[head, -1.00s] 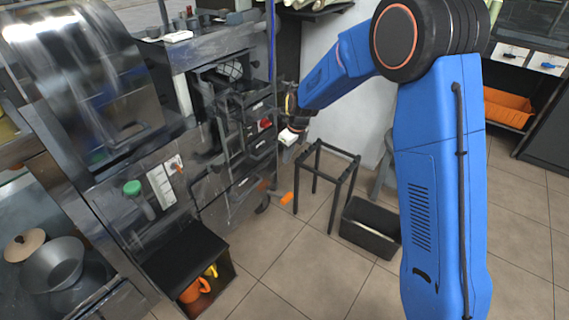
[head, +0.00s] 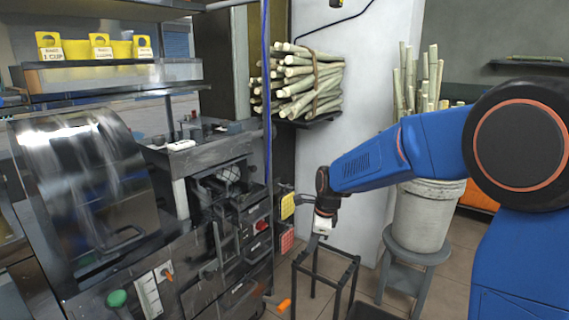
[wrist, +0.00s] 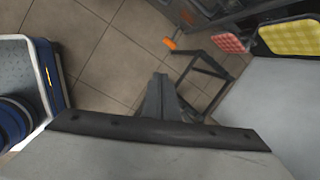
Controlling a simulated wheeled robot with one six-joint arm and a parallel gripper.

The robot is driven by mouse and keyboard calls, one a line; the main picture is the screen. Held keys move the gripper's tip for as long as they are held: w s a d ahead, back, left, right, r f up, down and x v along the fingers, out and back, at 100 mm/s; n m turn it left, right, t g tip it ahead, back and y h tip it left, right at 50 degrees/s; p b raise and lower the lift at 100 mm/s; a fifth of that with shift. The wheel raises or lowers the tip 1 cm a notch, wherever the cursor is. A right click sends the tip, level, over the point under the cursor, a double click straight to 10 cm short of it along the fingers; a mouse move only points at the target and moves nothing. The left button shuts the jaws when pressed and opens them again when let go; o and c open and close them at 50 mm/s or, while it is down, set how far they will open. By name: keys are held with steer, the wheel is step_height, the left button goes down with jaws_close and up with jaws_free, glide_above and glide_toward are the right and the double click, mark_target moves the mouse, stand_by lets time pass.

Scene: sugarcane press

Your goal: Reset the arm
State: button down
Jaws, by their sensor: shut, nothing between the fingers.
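My gripper (head: 318,238) hangs at the end of my blue arm, in the middle of the head view, to the right of the press machine (head: 225,215). It points down above a dark stand frame (head: 322,268). In the wrist view my gripper (wrist: 160,90) shows as shut dark fingers with nothing between them. The floor and the stand frame lie beyond the fingertips there.
A bundle of cane (head: 305,80) lies on a wall shelf. A bucket of cane (head: 428,210) stands on a stool (head: 412,262) at the right. A yellow pad (head: 288,205) and a red pad (head: 287,240) hang beside the machine. An orange handle (head: 284,305) sticks out low.

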steer(key=s+d+r+n+t, duration=0.1)
steer(key=s+d+r+n, duration=0.45)
steer(key=s, duration=0.25)
steer(key=s+d+r+n, duration=0.4)
steer(key=s+d, duration=0.2)
steer(key=s, duration=0.2)
steer(key=s+d+f+n+h, duration=0.1)
steer(key=s+d+n, duration=0.3)
steer(key=s, duration=0.6)
steer(key=s+d+n+t+h, duration=0.1)
steer(key=s+d+n, duration=0.3)
steer(key=s, duration=0.6)
steer(key=shift+d+f+n, duration=0.3)
steer(key=shift+f+n, duration=0.05)
steer(key=shift+n, duration=0.7)
steer(key=shift+s, duration=0.1)
